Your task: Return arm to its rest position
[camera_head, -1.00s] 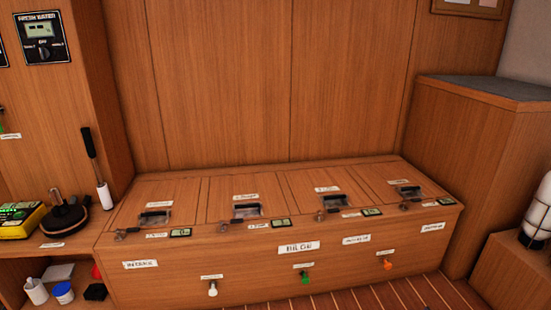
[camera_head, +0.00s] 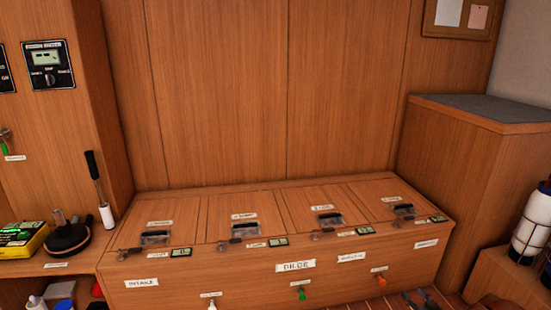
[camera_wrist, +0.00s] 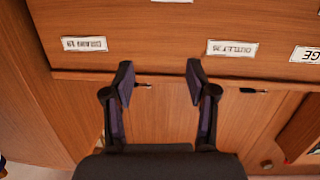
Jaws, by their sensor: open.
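My gripper (camera_wrist: 159,72) shows in the wrist view with its two dark, bluish fingers spread apart and nothing between them. Beyond the fingers is a wooden front (camera_wrist: 180,105) with white labels that appear upside down, one label (camera_wrist: 232,48) lying above the right finger. I cannot tell how far the fingertips are from the wood. In the head view, a small dark bluish shape (camera_head: 428,299) shows at the bottom edge, right of the orange knob; I cannot tell whether it is part of my gripper.
A wooden bench (camera_head: 210,275) with several latched lids, labels and small displays runs along the wall. A hand pump (camera_head: 68,236) and a yellow-green box (camera_head: 22,238) stand at left. A grey-topped cabinet (camera_head: 480,110) and a white cylinder lamp (camera_head: 532,225) are at right.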

